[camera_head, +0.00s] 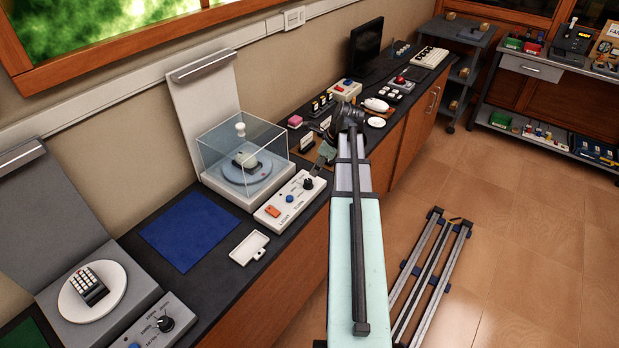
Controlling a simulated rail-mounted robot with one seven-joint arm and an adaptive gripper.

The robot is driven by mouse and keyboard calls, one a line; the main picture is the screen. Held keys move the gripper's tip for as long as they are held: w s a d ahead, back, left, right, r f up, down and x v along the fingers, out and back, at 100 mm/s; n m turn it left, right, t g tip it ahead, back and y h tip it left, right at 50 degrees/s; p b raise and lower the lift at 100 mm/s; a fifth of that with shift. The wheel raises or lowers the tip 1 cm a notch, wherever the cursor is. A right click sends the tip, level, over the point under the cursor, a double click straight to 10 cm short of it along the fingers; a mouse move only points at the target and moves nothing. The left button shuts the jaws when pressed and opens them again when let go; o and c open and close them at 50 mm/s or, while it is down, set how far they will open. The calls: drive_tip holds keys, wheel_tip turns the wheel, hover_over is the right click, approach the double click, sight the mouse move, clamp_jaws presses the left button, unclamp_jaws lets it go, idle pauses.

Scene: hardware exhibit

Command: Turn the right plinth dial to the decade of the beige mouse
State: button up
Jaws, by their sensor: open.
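The right plinth (252,196) carries a clear display case with a blue round platform. On its front panel (272,208) are an orange switch, a blue button and a black dial (308,184). The marks around this dial are too small to read.
The dark counter (215,275) holds a blue mat (188,231) and a small white tray (249,247). The clear case (243,155) stands close to my gripper. Several small items and a monitor (364,48) stand beyond it. My arm hides part of the counter edge.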

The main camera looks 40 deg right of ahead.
sight(308, 181)
drive_tip(key=p+x, duration=0.1)
drive_tip(key=x, duration=0.7)
clamp_jaws()
